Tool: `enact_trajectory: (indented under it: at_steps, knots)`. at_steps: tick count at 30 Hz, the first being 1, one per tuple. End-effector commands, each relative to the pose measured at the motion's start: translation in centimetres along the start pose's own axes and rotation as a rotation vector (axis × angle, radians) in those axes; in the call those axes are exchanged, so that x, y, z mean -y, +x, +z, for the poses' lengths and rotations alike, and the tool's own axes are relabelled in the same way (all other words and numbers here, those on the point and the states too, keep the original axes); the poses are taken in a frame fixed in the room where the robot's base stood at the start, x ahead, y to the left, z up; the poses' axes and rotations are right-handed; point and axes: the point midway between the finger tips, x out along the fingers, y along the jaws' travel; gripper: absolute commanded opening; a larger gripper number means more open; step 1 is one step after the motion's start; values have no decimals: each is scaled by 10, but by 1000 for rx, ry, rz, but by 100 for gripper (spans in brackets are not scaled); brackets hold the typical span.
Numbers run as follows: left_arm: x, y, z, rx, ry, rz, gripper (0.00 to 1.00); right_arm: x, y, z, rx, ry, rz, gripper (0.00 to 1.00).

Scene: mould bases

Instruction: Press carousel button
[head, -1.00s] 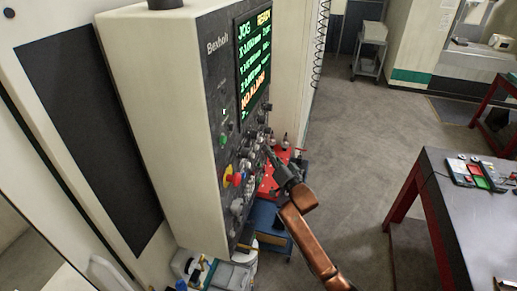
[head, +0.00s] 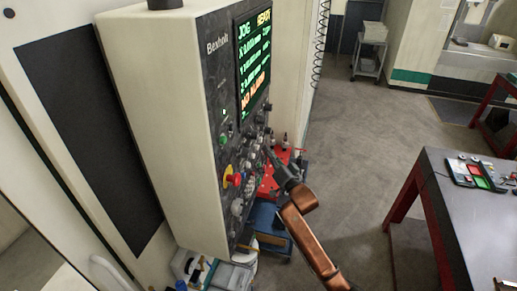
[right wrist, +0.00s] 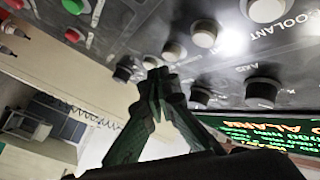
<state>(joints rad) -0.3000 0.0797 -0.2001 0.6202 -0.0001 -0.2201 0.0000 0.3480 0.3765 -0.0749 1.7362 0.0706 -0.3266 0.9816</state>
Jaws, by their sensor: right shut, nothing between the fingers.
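The machine's control panel (head: 226,110) faces right in the head view, with a lit screen (head: 253,60) above rows of buttons and knobs. My right gripper (head: 269,152) is at the lower button rows, its fingers shut and empty. In the right wrist view the closed fingertips (right wrist: 157,73) appear at a small dark button (right wrist: 150,62); I cannot tell whether they touch it. Pale round buttons (right wrist: 203,34) and (right wrist: 173,51) sit close by, and a "COOLANT" label shows at the upper right. I cannot read a carousel label. My left gripper is not in view.
A red and yellow emergency stop (head: 231,177) is on the panel's lower left. A red tray (head: 268,183) with small items and a blue cart (head: 265,217) stand below the panel. A dark table (head: 470,210) stands at right. Grey floor lies between.

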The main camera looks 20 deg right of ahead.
Motion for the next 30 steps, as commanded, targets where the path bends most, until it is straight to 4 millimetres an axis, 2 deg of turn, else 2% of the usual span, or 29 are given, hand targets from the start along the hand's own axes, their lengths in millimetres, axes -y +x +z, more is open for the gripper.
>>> enact_trajectory:
  at_steps: [30]
  knots:
    - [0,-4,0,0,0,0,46,5,7,5,0,0,0,0]
